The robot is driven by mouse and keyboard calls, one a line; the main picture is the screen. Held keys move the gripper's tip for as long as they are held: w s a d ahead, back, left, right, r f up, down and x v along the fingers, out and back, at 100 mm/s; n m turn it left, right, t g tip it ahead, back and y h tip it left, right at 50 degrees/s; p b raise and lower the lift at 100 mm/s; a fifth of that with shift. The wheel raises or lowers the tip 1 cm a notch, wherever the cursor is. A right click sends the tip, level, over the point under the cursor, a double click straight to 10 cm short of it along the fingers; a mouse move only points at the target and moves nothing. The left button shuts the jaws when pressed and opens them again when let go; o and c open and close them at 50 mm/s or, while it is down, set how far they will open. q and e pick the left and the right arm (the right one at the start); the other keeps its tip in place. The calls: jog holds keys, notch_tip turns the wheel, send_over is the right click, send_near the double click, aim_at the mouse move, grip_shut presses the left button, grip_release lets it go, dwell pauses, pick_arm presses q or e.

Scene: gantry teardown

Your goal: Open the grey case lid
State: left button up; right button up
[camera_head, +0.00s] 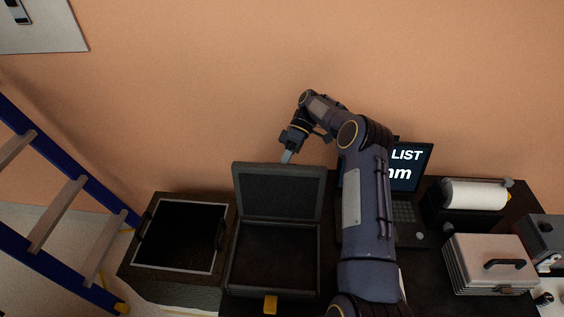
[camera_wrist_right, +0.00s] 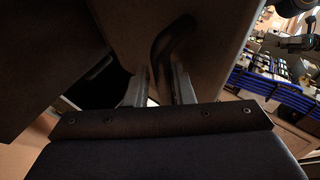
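The dark grey case (camera_head: 233,262) sits on the table in the middle of the head view. Its lid (camera_head: 277,191) stands up, tilted back from the rear edge, and the inside of the case looks dark and empty. A yellow latch (camera_head: 270,304) shows on its front. My right gripper (camera_head: 287,157) is behind the lid, near its top edge; contact with the lid cannot be told. In the right wrist view its two fingers (camera_wrist_right: 160,85) are apart, with a gap between them. A dark curved shape shows beyond the fingertips. My left gripper is not in view.
A black box (camera_head: 180,235) stands left of the case, beside a blue ladder (camera_head: 70,192). A laptop (camera_head: 410,180) is partly hidden behind my right arm. A paper roll (camera_head: 474,195) and a pale closed case (camera_head: 490,262) are at the right. An orange wall is behind.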

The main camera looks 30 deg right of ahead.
jog(key=o, duration=0.3)
jog(key=shift+w, duration=0.15)
jog(key=shift+r, duration=0.1)
jog(key=shift+r, duration=0.15)
jog(key=shift+r, duration=0.25)
notch_tip(320, 180, up, 2)
jog(key=shift+r+b, duration=0.1)
jog(key=shift+b, duration=0.35)
jog(key=s+a+r+b, duration=0.1)
jog(key=r, duration=0.1)
jog(key=s+r+b, duration=0.1)
jog(key=s+r, duration=0.1)
jog(key=s+a+r+b, duration=0.1)
jog(key=r, duration=0.1)
jog(key=shift+s+a+r, duration=0.15)
jog(key=shift+s+a, duration=0.2)
jog(key=s+a+r+b, duration=0.2)
jog(key=s+a+r, duration=0.2)
jog(key=s, duration=0.3)
jog(key=shift+s+a+b, duration=0.2)
jog(key=shift+a+b, duration=0.1)
jog(key=shift+b, duration=0.1)
